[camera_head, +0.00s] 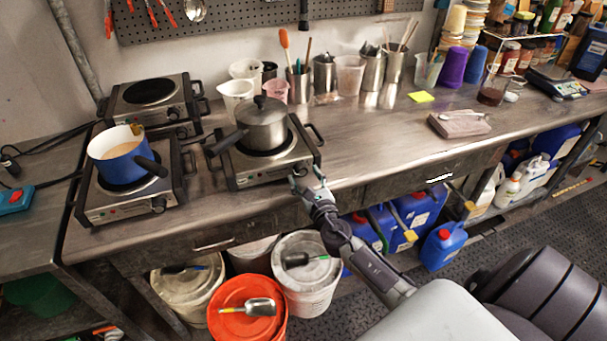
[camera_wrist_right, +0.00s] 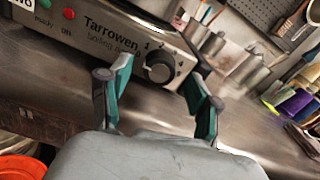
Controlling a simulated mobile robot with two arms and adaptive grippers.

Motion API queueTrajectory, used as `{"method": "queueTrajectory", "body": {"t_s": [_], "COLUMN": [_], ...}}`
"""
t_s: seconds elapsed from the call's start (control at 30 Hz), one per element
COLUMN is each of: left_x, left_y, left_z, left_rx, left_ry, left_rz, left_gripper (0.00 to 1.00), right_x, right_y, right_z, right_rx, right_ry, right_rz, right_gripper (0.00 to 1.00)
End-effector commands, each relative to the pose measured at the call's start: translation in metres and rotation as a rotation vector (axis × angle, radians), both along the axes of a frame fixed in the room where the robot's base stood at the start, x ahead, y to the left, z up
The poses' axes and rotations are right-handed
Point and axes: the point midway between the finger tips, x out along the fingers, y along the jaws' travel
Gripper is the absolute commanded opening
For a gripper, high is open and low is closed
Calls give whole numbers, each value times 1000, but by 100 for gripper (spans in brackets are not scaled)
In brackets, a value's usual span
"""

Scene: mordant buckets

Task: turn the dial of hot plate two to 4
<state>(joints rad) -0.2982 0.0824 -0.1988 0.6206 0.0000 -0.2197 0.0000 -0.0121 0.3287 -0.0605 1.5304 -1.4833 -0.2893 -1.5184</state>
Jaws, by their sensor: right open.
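The hot plate with the steel pot (camera_head: 262,125) on it is a steel box (camera_head: 250,179) at the counter's front edge. In the right wrist view its front panel (camera_wrist_right: 95,28) reads "Tarrowen", and a label at the left is cut off. Its dark round dial (camera_wrist_right: 158,67) has small numbers around it; I cannot tell its setting. My right gripper (camera_head: 307,181) is in front of this panel's right end. In the right wrist view the right gripper (camera_wrist_right: 157,72) is open, its green-padded fingers on either side of the dial, with no clear contact. My left gripper is not in view.
A second hot plate (camera_head: 125,208) with a blue pot (camera_head: 121,160) stands to the left, and an empty third one (camera_head: 152,98) behind it. Lidded buckets (camera_head: 307,276) stand below the counter. The counter (camera_head: 370,150) right of the steel pot is mostly clear.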

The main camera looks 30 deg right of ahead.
Motion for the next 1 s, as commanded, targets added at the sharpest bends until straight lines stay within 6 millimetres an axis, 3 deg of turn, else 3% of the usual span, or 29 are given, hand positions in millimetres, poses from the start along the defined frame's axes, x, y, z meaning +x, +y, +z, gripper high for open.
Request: {"method": "queueTrajectory", "body": {"t_s": [0.2,0.47,0.8,1.0], "left_x": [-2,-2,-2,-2], "left_y": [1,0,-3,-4], "left_z": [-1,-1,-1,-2], "left_rx": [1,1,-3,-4], "left_ry": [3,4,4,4], "left_rz": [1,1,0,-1], "left_gripper": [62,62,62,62], "right_x": [13,13,13,13], "right_y": [-3,-3,-3,-3], "right_z": [0,0,0,-1], "right_rx": [2,2,2,12], "right_ry": [1,1,1,-2], "right_rz": [1,1,1,1], "right_gripper": [63,61,4,3]}}
